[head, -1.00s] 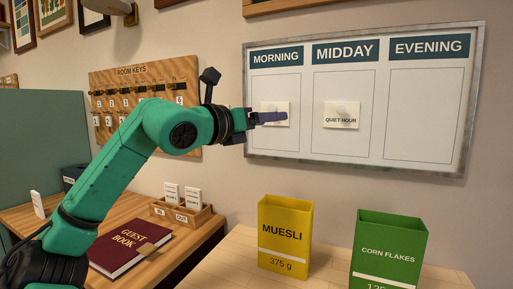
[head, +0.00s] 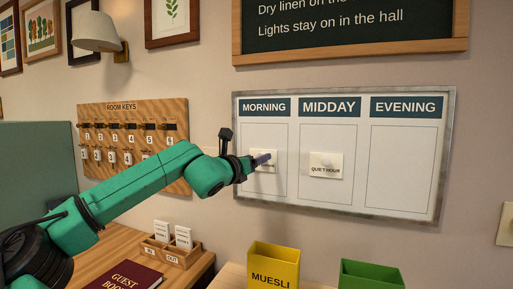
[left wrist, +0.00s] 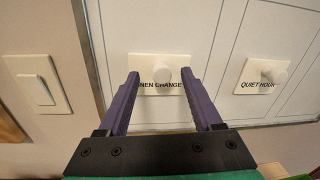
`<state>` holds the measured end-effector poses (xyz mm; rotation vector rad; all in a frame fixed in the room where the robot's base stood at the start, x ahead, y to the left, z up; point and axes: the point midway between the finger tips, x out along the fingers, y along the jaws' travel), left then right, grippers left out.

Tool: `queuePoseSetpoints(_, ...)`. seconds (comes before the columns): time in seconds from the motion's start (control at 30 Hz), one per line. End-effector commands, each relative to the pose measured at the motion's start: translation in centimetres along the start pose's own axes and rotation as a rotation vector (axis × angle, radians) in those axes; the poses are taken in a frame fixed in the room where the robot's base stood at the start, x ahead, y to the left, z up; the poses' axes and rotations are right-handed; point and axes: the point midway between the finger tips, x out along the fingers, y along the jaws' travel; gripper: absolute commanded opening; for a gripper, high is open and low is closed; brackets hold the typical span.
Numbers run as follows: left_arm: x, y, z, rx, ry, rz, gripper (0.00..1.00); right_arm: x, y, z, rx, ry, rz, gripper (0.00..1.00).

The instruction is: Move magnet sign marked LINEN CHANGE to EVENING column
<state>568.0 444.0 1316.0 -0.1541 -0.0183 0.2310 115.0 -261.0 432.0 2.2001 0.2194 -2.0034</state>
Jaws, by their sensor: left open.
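The LINEN CHANGE magnet sign (left wrist: 162,88) is a cream card with a round white knob, on the MORNING column (head: 263,190) of the whiteboard. In the head view the sign (head: 266,168) is partly hidden by my left gripper (head: 262,158). In the left wrist view my left gripper (left wrist: 160,80) is open, its purple fingers on either side of the sign's knob; I cannot tell whether they touch the card. The EVENING column (head: 400,165) at the right of the board is empty. My right gripper is not in view.
The QUIET HOUR magnet (head: 326,165) sits in the MIDDAY column, between the other two columns. Yellow MUESLI (head: 273,268) and green (head: 371,274) boxes stand below the board. A key rack (head: 133,140) hangs at left. A wall switch (left wrist: 42,88) is beside the board.

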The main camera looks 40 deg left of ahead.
Motion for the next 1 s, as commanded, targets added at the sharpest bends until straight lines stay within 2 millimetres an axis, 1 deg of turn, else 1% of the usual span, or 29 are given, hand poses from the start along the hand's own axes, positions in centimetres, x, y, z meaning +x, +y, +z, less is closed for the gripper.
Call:
queuePoseSetpoints(0.03, 0.37, -0.03, 0.05, 0.002, 0.003, 0.001, 0.67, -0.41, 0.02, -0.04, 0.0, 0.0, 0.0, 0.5)
queuePoseSetpoints(0.1, 0.64, -0.13, -0.05, 0.003, 0.003, -0.003, 0.67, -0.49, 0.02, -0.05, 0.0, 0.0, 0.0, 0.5)
queuePoseSetpoints(0.37, 0.73, -0.17, -0.11, 0.0, 0.001, -0.005, 0.67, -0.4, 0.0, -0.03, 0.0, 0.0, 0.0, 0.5)
queuePoseSetpoints(0.4, 0.72, -0.17, -0.11, 0.0, 0.001, -0.005, 0.51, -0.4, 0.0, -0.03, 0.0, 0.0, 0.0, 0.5)
queuePoseSetpoints(0.47, 0.72, -0.17, -0.12, 0.0, 0.001, -0.005, 0.28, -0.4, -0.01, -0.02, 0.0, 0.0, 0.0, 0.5)
queuePoseSetpoints(0.5, 0.72, -0.17, -0.12, 0.0, 0.001, -0.005, 0.13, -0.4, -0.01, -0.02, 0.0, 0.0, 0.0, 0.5)
queuePoseSetpoints(0.53, 0.72, -0.16, -0.12, 0.0, 0.001, -0.005, 0.02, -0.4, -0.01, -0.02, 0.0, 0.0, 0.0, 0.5)
queuePoseSetpoints(0.6, 0.72, -0.16, -0.12, 0.0, 0.001, -0.005, 0.0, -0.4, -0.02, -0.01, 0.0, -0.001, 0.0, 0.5)
queuePoseSetpoints(0.63, 0.71, -0.16, -0.12, 0.0, 0.001, -0.005, 0.23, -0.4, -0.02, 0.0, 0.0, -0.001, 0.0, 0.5)
queuePoseSetpoints(0.7, 0.71, -0.16, -0.12, 0.0, 0.001, -0.004, 0.0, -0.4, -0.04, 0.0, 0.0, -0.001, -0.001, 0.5)
queuePoseSetpoints(1.0, 0.71, -0.16, -0.12, 0.0, 0.001, -0.004, 0.0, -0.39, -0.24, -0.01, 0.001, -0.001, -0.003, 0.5)
